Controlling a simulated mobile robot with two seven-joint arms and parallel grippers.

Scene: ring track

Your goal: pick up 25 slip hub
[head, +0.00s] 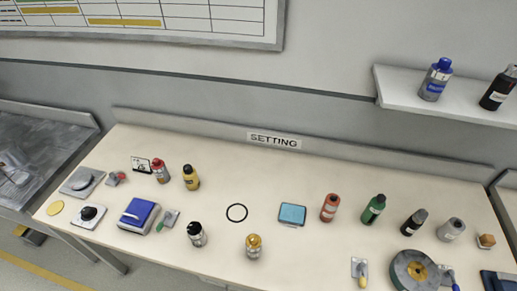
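I cannot tell which thing is the 25 slip hub; no readable "25" label shows. A dark grey wheel (400,275) with an orange centre lies at the front right of the table. A thin black ring (237,212) lies flat near the middle. A small brown piece on a pale base (486,241) sits at the right end. A black knob-like piece (89,212) sits on a white plate at the left. Neither of my grippers is in the head view.
The long pale table (300,180) has a "SETTING" sign (274,140) behind it. Several bottles stand on it, including a red one (330,208) and a green one (373,209). A blue box (138,214) is at left, a light-blue pad (292,214) mid-table. A shelf (470,108) holds two bottles.

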